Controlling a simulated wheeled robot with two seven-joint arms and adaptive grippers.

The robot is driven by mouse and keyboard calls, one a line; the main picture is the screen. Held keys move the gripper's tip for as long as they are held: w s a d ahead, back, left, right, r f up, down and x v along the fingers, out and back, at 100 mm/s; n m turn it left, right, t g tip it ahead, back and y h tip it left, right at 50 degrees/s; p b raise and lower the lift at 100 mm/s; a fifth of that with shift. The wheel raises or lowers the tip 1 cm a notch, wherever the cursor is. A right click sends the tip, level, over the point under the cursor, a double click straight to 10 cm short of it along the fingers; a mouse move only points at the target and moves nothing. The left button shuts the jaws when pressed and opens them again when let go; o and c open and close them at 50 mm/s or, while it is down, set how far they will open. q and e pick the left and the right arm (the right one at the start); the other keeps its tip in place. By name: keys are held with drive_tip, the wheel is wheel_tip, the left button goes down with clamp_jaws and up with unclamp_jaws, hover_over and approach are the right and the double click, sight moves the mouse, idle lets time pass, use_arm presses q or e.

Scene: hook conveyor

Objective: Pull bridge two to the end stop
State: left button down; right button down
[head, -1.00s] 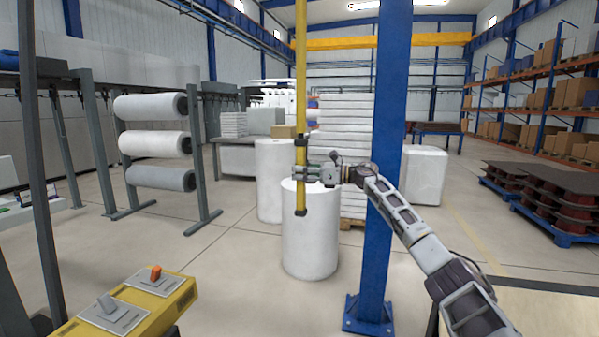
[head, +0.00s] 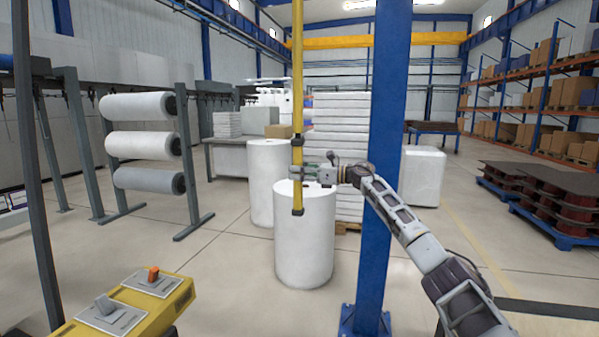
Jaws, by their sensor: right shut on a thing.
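A long yellow pole (head: 297,95) with black collars hangs upright from above in the middle of the head view. Its lower end is in front of a white roll. My right gripper (head: 298,173) is shut around the pole near its lower end, with the arm reaching in from the right. A yellow beam (head: 335,43) crosses high at the back; I cannot tell whether this is bridge two or its end stop. My left gripper is out of view.
A blue column (head: 385,160) stands close beside my right arm. White upright rolls (head: 305,245) stand behind the pole. A yellow control box (head: 128,308) with two levers is at lower left, near a roll rack (head: 190,150). Open floor lies between.

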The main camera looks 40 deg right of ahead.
drive_tip(key=shift+s+f, duration=0.1)
drive_tip(key=c, duration=1.6)
unclamp_jaws()
drive_tip(key=o, duration=0.4)
drive_tip(key=shift+w+d+f, duration=0.1)
drive_tip(key=shift+w+d, duration=0.1)
drive_tip(key=shift+w, duration=0.1)
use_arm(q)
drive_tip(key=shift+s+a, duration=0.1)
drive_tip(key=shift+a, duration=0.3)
use_arm(e)
drive_tip(key=shift+o, duration=0.2)
drive_tip(key=v, duration=1.2)
